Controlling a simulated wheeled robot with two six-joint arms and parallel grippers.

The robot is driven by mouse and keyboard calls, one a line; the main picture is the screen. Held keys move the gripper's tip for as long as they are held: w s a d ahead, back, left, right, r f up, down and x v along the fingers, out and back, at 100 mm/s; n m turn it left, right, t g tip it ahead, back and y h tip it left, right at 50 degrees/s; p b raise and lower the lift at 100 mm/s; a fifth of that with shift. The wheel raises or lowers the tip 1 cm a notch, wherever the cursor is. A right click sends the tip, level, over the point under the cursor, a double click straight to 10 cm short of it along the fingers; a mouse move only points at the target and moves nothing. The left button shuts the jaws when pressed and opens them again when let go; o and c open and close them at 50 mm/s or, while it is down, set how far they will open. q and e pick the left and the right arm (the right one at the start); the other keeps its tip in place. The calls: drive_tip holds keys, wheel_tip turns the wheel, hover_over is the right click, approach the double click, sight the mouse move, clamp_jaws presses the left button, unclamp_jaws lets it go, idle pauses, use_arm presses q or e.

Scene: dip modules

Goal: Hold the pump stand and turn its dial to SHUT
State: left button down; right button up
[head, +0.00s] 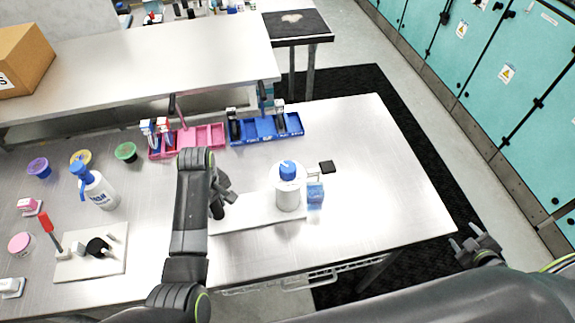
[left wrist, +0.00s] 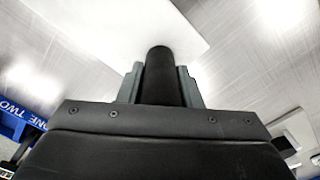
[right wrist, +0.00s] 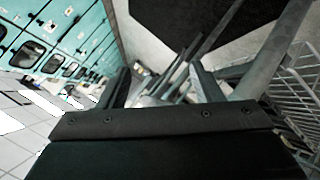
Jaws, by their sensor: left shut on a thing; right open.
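The pump stand has a long white base plate (head: 255,217) on the metal table, with a white cylindrical body (head: 288,195) upright at its right end. A blue dial (head: 288,170) tops the body; its marking is too small to read. My left gripper (head: 219,196) is shut on a black upright post at the left end of the plate; the post (left wrist: 160,75) shows between the fingers in the left wrist view. My right gripper (head: 470,247) is open and empty, off the table's right edge, well apart from the stand.
A small blue box (head: 315,193) and a black block (head: 327,167) are close right of the body. A pink tray (head: 200,137) and a blue tray (head: 265,128) stand behind. A spray bottle (head: 100,191) is at left. The table's right side (head: 390,190) is clear.

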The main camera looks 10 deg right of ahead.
drive_tip(key=w+r+n+t+y, duration=0.1)
drive_tip(key=w+r+n+t, duration=0.15)
drive_tip(key=w+r, duration=0.75)
drive_tip(key=w+a+m, duration=0.1)
drive_tip(key=w+a, duration=0.1)
drive_tip(key=w+a+r+m, duration=0.1)
drive_tip(key=w+a, duration=0.1)
drive_tip(key=a, duration=0.1)
drive_tip(key=w+a+r+m+g, duration=0.1)
drive_tip(key=w+a, duration=0.1)
drive_tip(key=shift+w+a+r+h, duration=0.1)
drive_tip(key=shift+a+r+h, duration=0.05)
drive_tip(key=shift+r+h, duration=0.15)
drive_tip(key=w+a+r+m+g+y, duration=0.1)
drive_tip(key=w+a+r+m, duration=0.2)
drive_tip(key=a, duration=0.5)
drive_tip(key=n+g+y, duration=0.6)
drive_tip(key=n+y, duration=0.1)
drive_tip(key=y, duration=0.2)
approach(288, 167)
drive_tip(key=shift+t, duration=0.25)
drive_tip(key=x, duration=1)
drive_tip(key=shift+a+f, duration=0.1)
drive_tip(key=shift+f, duration=0.15)
drive_tip(key=shift+s, duration=0.1)
